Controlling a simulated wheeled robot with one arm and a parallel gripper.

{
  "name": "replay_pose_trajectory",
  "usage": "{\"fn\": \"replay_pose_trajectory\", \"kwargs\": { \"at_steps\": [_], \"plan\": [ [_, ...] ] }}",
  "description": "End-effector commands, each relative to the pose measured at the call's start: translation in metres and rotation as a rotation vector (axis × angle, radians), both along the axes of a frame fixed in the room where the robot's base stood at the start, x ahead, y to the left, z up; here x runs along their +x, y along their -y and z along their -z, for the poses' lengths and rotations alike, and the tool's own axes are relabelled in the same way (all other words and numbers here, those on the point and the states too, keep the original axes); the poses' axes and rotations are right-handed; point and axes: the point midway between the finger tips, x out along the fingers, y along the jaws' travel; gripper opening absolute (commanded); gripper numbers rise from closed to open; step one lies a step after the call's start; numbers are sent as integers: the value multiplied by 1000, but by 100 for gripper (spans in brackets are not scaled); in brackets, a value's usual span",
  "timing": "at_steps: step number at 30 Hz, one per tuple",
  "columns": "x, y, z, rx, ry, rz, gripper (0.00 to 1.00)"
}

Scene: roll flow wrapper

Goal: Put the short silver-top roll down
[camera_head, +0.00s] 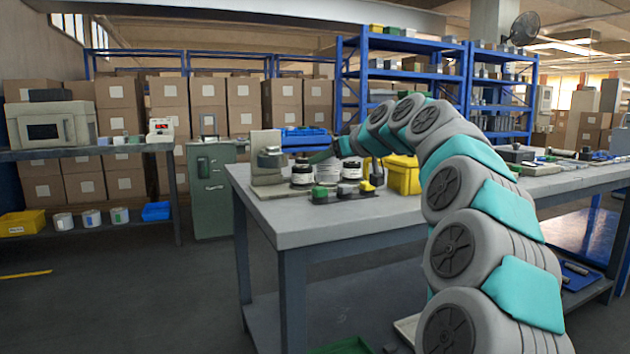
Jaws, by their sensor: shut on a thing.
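My arm reaches from the lower right over the grey workbench (300,232). My gripper (288,155) is at the arm's far end, small and dark, beside a pale upright stand (262,141) on the bench's left end. The short silver-top roll (270,158) appears as a small grey cylinder at the gripper's tip, in front of the stand. My gripper is shut on it. The fingers are too small to see clearly. I cannot tell whether the roll touches the stand or anything below it.
Dark-lidded jars (302,173) stand just right of the stand. A low dark holder with green and yellow pieces (345,192) lies in front of them. The bench's front left corner is clear.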

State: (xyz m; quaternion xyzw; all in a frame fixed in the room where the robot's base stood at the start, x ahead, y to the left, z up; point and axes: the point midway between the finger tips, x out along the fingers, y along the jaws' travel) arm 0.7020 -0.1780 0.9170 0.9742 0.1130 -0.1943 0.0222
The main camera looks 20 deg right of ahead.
Motion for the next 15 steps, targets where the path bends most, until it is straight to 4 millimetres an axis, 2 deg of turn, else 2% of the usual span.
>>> {"fn": "replay_pose_trajectory", "kwargs": {
  "at_steps": [15],
  "plan": [
    [47, 22, 3, -2, 3, 3, 5]
  ]
}}
